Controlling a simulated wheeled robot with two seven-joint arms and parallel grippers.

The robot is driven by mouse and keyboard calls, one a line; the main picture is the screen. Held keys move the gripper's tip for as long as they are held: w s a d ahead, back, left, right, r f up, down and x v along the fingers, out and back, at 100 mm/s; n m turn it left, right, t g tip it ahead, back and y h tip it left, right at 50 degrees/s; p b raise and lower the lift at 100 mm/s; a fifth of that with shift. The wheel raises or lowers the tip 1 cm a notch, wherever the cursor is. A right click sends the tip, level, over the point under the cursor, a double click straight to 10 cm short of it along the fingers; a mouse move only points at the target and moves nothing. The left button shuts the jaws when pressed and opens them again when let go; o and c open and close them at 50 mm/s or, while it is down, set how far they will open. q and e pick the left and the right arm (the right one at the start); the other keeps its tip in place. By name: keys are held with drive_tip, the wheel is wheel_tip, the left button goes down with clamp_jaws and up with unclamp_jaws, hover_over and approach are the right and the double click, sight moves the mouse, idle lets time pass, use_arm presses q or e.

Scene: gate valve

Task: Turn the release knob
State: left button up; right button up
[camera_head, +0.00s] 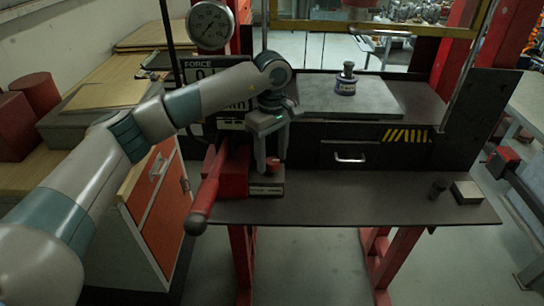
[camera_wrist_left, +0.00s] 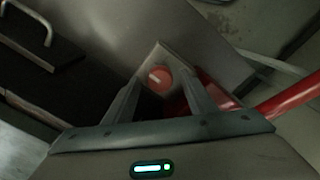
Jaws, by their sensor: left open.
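The release knob (camera_wrist_left: 160,78) is a round red knob with a white line, on a grey plate, in the left wrist view. It lies between the two fingertips of my left gripper (camera_wrist_left: 165,90), with gaps at its sides. In the head view my left gripper (camera_head: 271,165) points down beside a red pump body (camera_head: 234,172), over the bench. Its fingers are apart and it holds nothing. My right gripper is not in view.
A red lever (camera_head: 207,190) sticks out toward the front left of the pump body. A dial gauge (camera_head: 210,25) and a force display (camera_head: 197,68) stand behind my left arm.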

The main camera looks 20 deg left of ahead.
sight(272, 160)
use_arm(q)
drive_tip(key=shift+r+b, duration=0.4)
drive_tip(key=shift+r, duration=0.2)
wheel_tip(272, 160, up, 10)
drive_tip(key=b, duration=0.4)
drive_tip(key=shift+r, duration=0.25)
drive_tip(key=shift+d, duration=0.1)
